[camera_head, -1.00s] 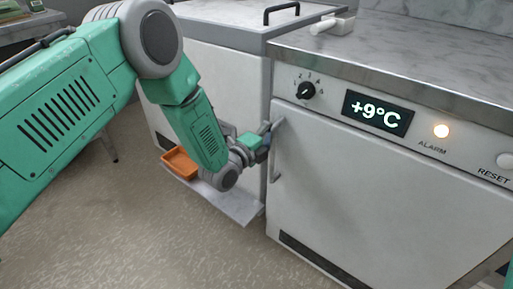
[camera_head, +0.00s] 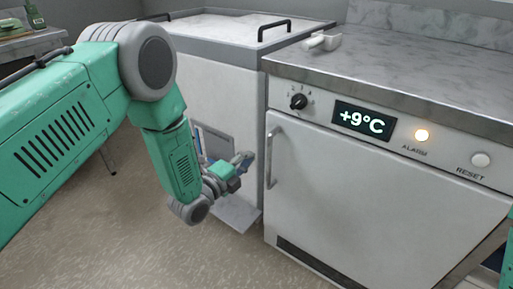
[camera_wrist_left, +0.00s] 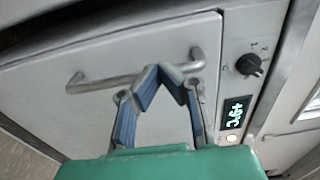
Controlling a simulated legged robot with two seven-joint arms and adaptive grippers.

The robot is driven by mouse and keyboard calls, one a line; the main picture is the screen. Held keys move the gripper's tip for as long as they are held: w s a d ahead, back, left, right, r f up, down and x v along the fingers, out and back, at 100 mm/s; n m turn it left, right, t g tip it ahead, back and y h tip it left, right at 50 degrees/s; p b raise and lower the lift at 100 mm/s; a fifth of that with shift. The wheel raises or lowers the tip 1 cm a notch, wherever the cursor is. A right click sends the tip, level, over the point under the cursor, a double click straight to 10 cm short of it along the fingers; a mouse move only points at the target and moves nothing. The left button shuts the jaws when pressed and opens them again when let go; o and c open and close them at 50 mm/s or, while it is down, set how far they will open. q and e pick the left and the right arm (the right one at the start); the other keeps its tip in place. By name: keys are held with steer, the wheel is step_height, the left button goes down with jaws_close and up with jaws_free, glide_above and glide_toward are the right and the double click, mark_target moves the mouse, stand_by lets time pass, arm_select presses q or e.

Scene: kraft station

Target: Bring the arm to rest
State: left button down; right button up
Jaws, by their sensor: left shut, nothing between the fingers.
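My left arm comes in from the left, green and grey. Its gripper (camera_head: 244,160) is in front of the white cabinet, left of the fridge door handle (camera_head: 272,157) and apart from it in the head view. The left wrist view shows the two blue-padded fingers (camera_wrist_left: 166,72) with tips together and nothing held. The handle (camera_wrist_left: 135,75) shows behind the fingertips there. The fridge door (camera_head: 370,205) is closed. My right gripper is not in view.
A white scoop-like item (camera_head: 322,42) lies on the worktop. Open floor (camera_head: 150,240) lies below the arm.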

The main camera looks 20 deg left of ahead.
arm_select(q)
steer(key=s+a+f+n+g+y+p, duration=0.2)
steer(key=s+a+f+n+g+p, duration=0.15)
steer(key=s+n, duration=0.4)
steer(key=s+a+f+n+g+y+p, duration=0.25)
steer(key=s+f+n+g, duration=0.2)
steer(key=s, duration=0.65)
steer(key=s+a+r+n+g+y+p, duration=0.1)
steer(key=s+n+g, duration=0.7)
steer(key=s, duration=1.3)
steer(key=a+n+y+p, duration=0.1)
steer(key=a+p, duration=0.1)
steer(key=p, duration=0.1)
steer(key=shift+s+r+n+p, duration=0.15)
steer(key=shift+n+p, duration=0.15)
steer(key=shift+n, duration=0.1)
